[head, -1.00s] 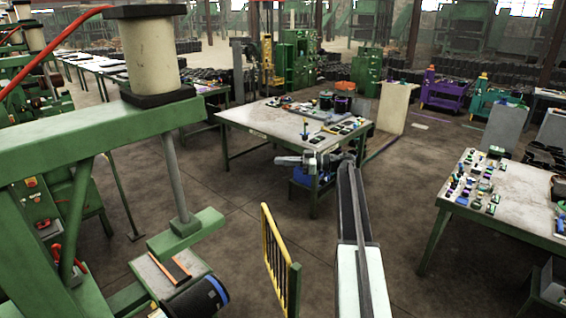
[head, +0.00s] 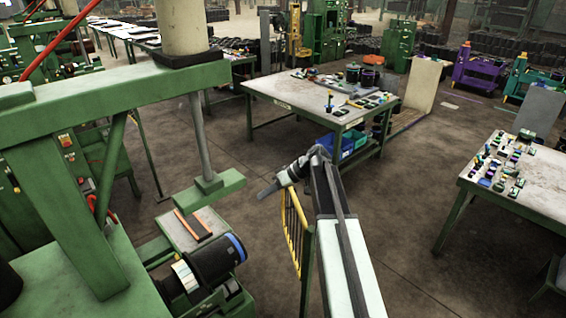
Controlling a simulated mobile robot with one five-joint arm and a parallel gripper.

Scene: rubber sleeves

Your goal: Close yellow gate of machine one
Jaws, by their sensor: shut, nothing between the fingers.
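The yellow barred gate (head: 292,232) stands upright right of the green press (head: 110,180), with a gap between them, seen at a steep angle. A green post runs along its near edge, partly behind my arm. My gripper (head: 266,191) points left and is shut and empty. In the picture it lies just above and left of the gate's top far corner. I cannot tell whether it touches the gate. The press has a flat plate with an orange-edged dark strip (head: 198,226) and a black cylinder with a blue band (head: 220,260) at its front.
A work table (head: 290,95) with small parts and blue bins (head: 340,145) beneath stands behind my arm. Another table (head: 520,200) with several small coloured pieces stands at the right. The floor between the gate and the tables is open.

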